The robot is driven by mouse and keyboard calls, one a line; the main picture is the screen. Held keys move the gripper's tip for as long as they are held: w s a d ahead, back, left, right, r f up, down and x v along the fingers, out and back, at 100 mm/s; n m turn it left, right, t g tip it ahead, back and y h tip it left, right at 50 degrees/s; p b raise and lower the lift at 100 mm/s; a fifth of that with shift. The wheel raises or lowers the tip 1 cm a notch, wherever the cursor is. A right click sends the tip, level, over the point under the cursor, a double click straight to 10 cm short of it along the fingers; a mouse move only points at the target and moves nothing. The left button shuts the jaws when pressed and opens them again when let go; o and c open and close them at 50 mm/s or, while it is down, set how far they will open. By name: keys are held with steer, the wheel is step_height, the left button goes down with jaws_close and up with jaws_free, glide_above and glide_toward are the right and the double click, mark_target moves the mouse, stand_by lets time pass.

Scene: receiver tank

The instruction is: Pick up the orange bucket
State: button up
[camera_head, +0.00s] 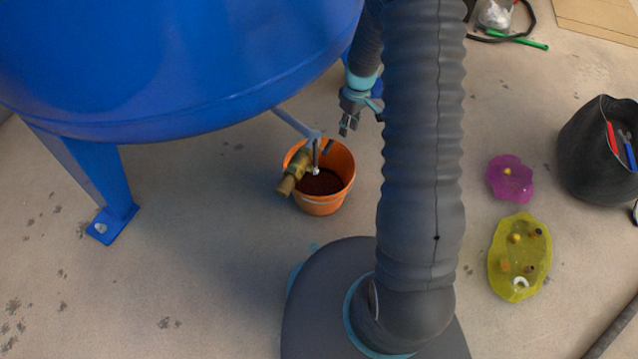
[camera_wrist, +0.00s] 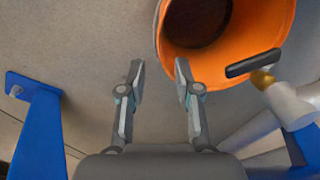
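The orange bucket (camera_head: 322,201) stands on the floor under the drain valve of the blue tank, with dark contents inside. My gripper (camera_head: 348,125) is above and just behind the bucket in the head view, pointing down and apart from it. In the wrist view my gripper (camera_wrist: 158,75) has its two fingers spread with nothing between them. The bucket (camera_wrist: 262,28) shows there at the upper right, beyond the right fingertip. Its upper part is cut off by the picture edge.
The blue tank (camera_head: 180,60) overhangs the left, with a leg (camera_head: 85,180). The brass valve (camera_head: 295,172) hangs over the bucket; its black handle (camera_wrist: 253,63) crosses the rim in the wrist view. At right are a black bag (camera_head: 590,150), a yellow tray (camera_head: 500,265) and a purple tray (camera_head: 510,185).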

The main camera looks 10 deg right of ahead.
steer(key=b, duration=0.1)
glide_above(340, 162)
steer(key=w+d, duration=0.1)
step_height(340, 162, down, 10)
steer(key=shift+d+r, duration=0.1)
steer(key=shift+s+a+f+b, duration=0.1)
steer(key=shift+a+f+b, duration=0.1)
steer(key=shift+f, duration=0.65)
steer(key=shift+s+a+f+b, duration=0.1)
steer(key=shift+a+f+b, duration=0.1)
steer(key=shift+f, duration=0.7)
steer(key=shift+a+f+b, duration=0.1)
steer(key=shift+a+f, duration=0.1)
steer(key=shift+f, duration=0.65)
steer(key=shift+c, duration=0.2)
jaws_close()
steer(key=shift+r, duration=0.1)
